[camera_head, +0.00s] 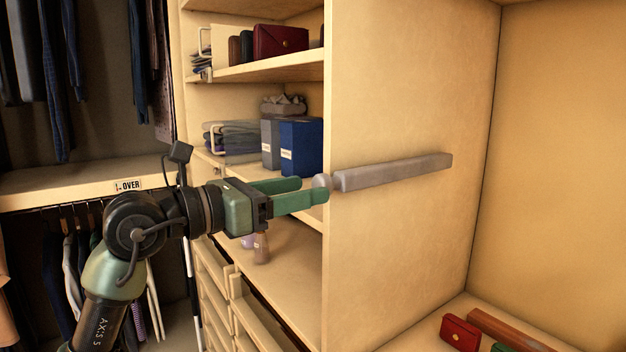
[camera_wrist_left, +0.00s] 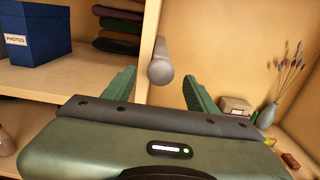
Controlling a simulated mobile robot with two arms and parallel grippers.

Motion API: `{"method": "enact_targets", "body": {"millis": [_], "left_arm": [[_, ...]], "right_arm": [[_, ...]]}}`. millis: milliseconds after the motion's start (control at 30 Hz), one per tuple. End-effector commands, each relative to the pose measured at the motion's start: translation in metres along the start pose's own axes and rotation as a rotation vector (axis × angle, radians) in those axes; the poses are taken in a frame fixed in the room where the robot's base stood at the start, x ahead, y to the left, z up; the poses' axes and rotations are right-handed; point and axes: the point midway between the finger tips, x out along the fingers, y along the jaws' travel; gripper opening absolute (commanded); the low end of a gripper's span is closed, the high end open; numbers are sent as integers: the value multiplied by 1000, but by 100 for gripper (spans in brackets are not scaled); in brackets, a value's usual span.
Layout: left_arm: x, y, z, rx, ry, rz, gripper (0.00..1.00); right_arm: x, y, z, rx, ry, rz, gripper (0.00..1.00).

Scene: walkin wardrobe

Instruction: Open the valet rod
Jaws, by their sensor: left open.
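The valet rod (camera_head: 395,172) is a grey bar on the side panel of the wardrobe, with a rounded knob (camera_head: 321,182) at its near end, by the panel's front edge. My left gripper (camera_head: 308,190) is open, its green fingertips at the knob in the head view. In the left wrist view the rod's round end (camera_wrist_left: 160,71) shows between and beyond the two open fingers (camera_wrist_left: 158,82). I cannot tell whether a finger touches it. My right gripper is not in view.
The panel's front edge (camera_head: 326,270) stands close to my left gripper. Shelves to the left hold blue and grey boxes (camera_head: 301,147) and folded clothes. Drawers (camera_head: 215,290) sit below. A red wallet (camera_head: 460,333) lies on the lower right shelf. The space above it is free.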

Motion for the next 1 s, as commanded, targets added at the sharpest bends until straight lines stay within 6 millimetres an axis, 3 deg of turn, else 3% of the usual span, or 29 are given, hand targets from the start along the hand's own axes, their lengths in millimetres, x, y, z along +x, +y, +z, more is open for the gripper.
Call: {"method": "enact_targets", "body": {"millis": [200, 533, 733, 1000], "left_arm": [[25, 0, 1, -3, -1, -2, 57], [29, 0, -1, -1, 0, 0, 57], [29, 0, 0, -2, -1, 0, 2], [29, 0, 0, -2, -1, 0, 0]], "right_arm": [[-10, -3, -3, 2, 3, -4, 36], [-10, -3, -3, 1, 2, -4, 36], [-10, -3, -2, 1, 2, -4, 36], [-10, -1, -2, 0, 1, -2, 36]]}}
